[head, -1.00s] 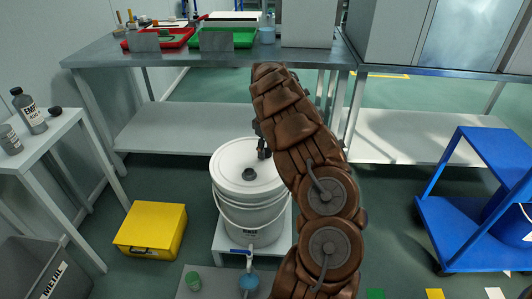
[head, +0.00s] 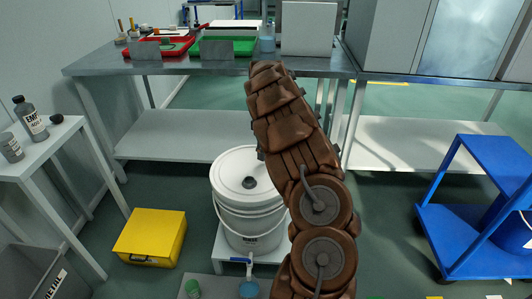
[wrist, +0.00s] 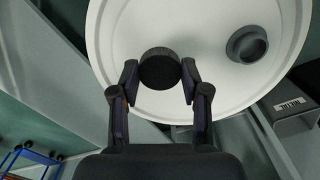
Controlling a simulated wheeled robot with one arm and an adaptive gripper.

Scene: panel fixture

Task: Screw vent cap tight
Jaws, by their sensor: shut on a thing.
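A white bucket (head: 247,215) with a white lid (head: 236,165) stands on a low white stand. A dark grey open neck (head: 249,182) rises from the lid; it also shows in the wrist view (wrist: 247,46). In the wrist view my gripper (wrist: 160,76) is shut on a round black vent cap (wrist: 160,68), with one finger on each side. The cap is over the lid, left of the neck. I cannot tell whether it is seated on the lid or above it. In the head view my arm hides the gripper and cap.
A small black cap (head: 57,119) and grey bottles (head: 31,118) are on the left side table. A yellow case (head: 151,237) is on the floor left of the bucket. A blue cart (head: 480,215) is at right. A steel bench (head: 210,67) stands behind.

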